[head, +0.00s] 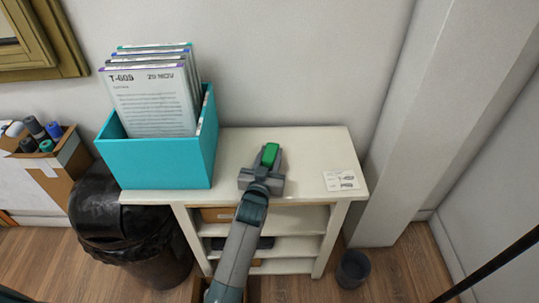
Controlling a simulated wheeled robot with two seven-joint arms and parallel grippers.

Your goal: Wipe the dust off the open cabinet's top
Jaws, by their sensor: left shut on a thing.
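The open cabinet (300,150) is white, with open shelves in front and a pale flat top. My left gripper (267,165) is over the middle of the top, shut on a small green block (269,154), perhaps a sponge or eraser. The block is at or just above the surface; I cannot tell if it touches. The gripper hides part of the top beneath it. I cannot make out dust on the bare parts. My right gripper is not in view.
A teal box (165,162) with upright documents (150,100) fills the top's left end. A white printed card (341,180) lies near its right end. A black bin (130,225) stands left of the cabinet, a small dark cup (353,269) on the floor at right.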

